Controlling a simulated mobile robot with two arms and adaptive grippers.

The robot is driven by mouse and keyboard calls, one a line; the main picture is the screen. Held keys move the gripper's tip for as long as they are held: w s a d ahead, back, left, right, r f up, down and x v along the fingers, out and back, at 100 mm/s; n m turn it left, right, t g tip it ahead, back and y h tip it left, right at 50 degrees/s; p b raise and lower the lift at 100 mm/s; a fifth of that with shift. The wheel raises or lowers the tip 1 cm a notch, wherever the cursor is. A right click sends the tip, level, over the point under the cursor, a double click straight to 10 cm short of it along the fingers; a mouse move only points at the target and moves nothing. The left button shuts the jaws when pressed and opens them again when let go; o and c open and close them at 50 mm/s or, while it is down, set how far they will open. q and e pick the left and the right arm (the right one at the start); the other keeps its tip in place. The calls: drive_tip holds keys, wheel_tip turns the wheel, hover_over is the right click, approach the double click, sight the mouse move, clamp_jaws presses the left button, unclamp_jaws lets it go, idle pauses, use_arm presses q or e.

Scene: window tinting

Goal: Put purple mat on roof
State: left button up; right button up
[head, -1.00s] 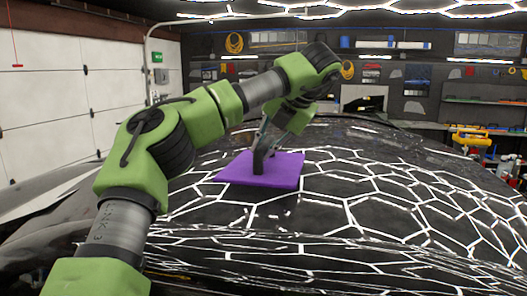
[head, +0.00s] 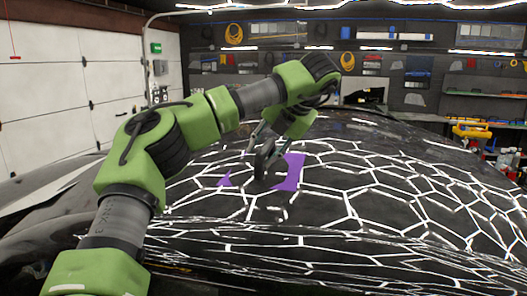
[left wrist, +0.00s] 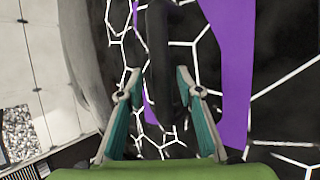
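The purple mat (head: 290,172) is at the black car roof (head: 370,200), which has white hexagon reflections. Only separate purple patches show; the roof surface covers the mat's middle. In the left wrist view a large purple piece (left wrist: 234,50) shows right of the fingers, with a thin strip at the upper left. My left gripper (head: 264,150) is low over the mat area. In the left wrist view its fingers (left wrist: 158,80) stand apart. A dark upright piece (left wrist: 160,50), perhaps the mat's handle, is between them with gaps on both sides. My right gripper is out of view.
A white garage door (head: 85,85) is at the left. A tool wall (head: 400,65) and shelves stand behind the roof. A yellow tool (head: 470,131) and bottles are at the far right. The roof right of the mat is clear.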

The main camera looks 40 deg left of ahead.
use_arm(q)
drive_tip(key=shift+s+d+r, duration=0.1)
drive_tip(key=shift+r, duration=0.05)
drive_tip(key=shift+r, duration=0.3)
drive_tip(key=b+v, duration=0.2)
drive_tip(key=v, duration=1)
drive_tip(key=shift+r, duration=0.2)
